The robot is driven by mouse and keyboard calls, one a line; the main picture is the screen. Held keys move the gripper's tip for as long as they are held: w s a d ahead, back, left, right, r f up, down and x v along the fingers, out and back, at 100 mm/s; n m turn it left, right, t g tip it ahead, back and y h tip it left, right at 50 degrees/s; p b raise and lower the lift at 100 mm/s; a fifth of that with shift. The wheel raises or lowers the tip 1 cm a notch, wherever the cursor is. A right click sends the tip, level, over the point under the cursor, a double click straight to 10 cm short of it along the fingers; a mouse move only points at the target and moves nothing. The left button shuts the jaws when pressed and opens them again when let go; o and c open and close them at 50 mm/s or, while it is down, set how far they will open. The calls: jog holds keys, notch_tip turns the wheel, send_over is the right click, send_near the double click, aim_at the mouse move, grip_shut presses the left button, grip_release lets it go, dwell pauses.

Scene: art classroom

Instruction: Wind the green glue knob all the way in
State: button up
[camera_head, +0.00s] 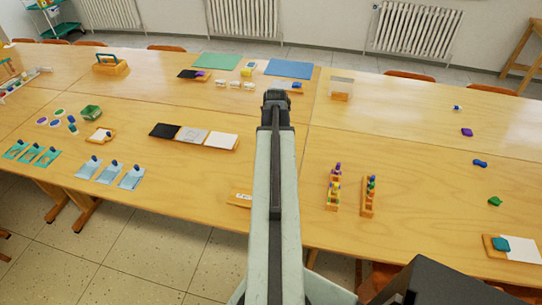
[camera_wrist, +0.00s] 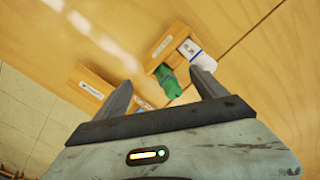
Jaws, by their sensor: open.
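A green knob (camera_wrist: 170,82) shows in the wrist view, at the near end of a glue stick with a white printed body (camera_wrist: 196,54). The stick sits in a wooden holder (camera_wrist: 170,42) with a small white label. My gripper (camera_wrist: 161,77) is open, its two dark fingers either side of the green knob in the picture. I cannot tell how far the fingertips are from it or whether they touch it. In the head view my arm and gripper (camera_head: 277,97) cover the middle of the table, and the glue stick cannot be made out there.
A wooden block with a white label (camera_wrist: 91,90) lies left of the holder. In the head view, wooden racks with coloured pieces (camera_head: 368,197) stand right of my arm. Black, grey and white panels (camera_head: 194,137) lie left.

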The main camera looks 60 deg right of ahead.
jog(key=shift+s+d, duration=0.2)
jog(key=shift+s, duration=0.5)
jog(key=c, duration=1.6)
jog(key=o, duration=1.6)
jog(key=shift+r, duration=0.15)
notch_tip(320, 180, up, 6)
jog(key=p, duration=0.6)
